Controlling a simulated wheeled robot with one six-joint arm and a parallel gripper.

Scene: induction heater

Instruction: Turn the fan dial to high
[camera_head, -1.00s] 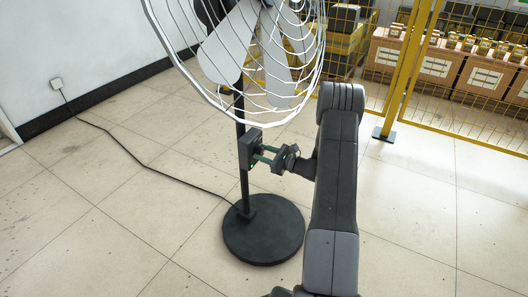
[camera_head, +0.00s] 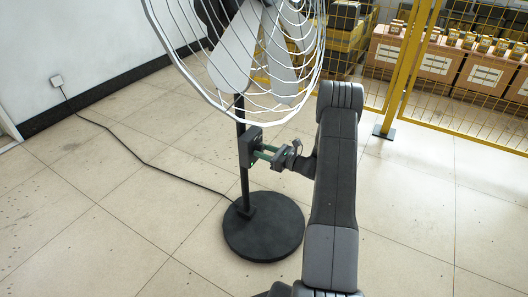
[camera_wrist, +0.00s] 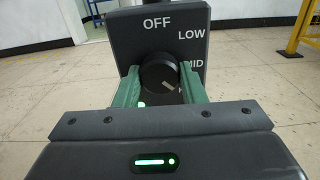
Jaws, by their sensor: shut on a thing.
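The fan's control box (camera_head: 249,150) is a dark box on the stand pole. In the wrist view the box face (camera_wrist: 190,18) shows the white labels OFF, LOW and MID, running clockwise from the top. A fourth label below MID is mostly hidden behind my right finger. The round black dial (camera_wrist: 155,72) has a light pointer mark angled down and to the right, below the MID label. My gripper (camera_wrist: 160,82) has its green fingers on both sides of the dial, shut on it. In the head view my gripper (camera_head: 265,154) reaches the box from the right.
The fan cage (camera_head: 240,60) is above the box, and the round black base (camera_head: 263,230) is on the floor. A power cable (camera_head: 140,160) runs left to a wall socket (camera_head: 56,81). A yellow mesh fence (camera_head: 465,105) stands at the right. The nearby tiled floor is clear.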

